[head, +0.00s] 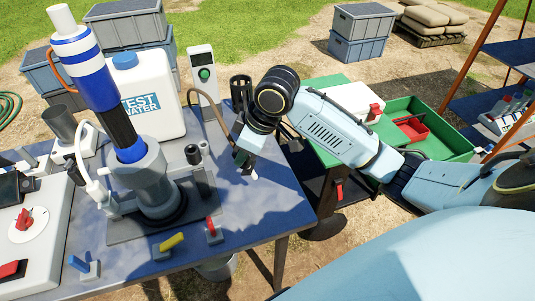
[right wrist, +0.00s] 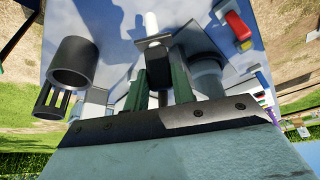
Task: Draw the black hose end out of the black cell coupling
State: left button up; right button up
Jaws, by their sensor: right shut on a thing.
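My right gripper (head: 243,158) is shut on a dark piece with a white tip (head: 252,174), which looks like the black hose end. In the right wrist view the dark body (right wrist: 153,45) sits between the green fingers, with its white tip pointing away from me. A dark upright cylinder (head: 202,182), probably the black cell coupling, stands beside the grey cell (head: 150,182) on its base plate. The gripper is to the right of this cylinder, and the held tip looks apart from it. My left gripper is not in view.
A blue-and-white cylinder (head: 88,65) stands in the grey cell. A white water container (head: 150,95) and a black cage holder (head: 240,92) stand behind. Red (head: 212,228) and yellow (head: 170,243) levers sit in front. The table's right front is clear.

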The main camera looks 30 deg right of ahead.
jog(key=n+g, duration=0.1)
jog(key=n+h, duration=0.1)
jog(key=n, duration=0.1)
jog(key=f+n+g+p, duration=0.1)
jog(key=shift+w+d+n+g, duration=0.25)
jog(key=shift+w+n+g, duration=0.05)
jog(key=shift+w+n, duration=0.1)
jog(key=d+f+n+t+h+p, duration=0.1)
jog(key=d+f+n+t, duration=0.1)
jog(key=n, duration=0.4)
jog(key=d+f+n+t+h+p, duration=0.1)
jog(key=d+f+n+t, duration=0.1)
jog(key=n, duration=0.5)
jog(key=d+f+n+t+h+p, duration=0.2)
jog(key=n+t, duration=0.1)
jog(key=n, duration=0.3)
jog(key=shift+s+d+f+n+t, duration=0.2)
jog(key=shift+d+f+n+t, duration=0.1)
jog(key=shift+d+n, duration=0.1)
jog(key=shift+f, duration=0.15)
notch_tip(320, 180, down, 6)
jog(key=b, duration=0.8)
jog(key=shift+f+b, duration=0.2)
jog(key=shift+b, duration=0.1)
jog(key=shift+f, duration=0.1)
jog(key=o, duration=0.9)
jog(key=shift+o, duration=0.2)
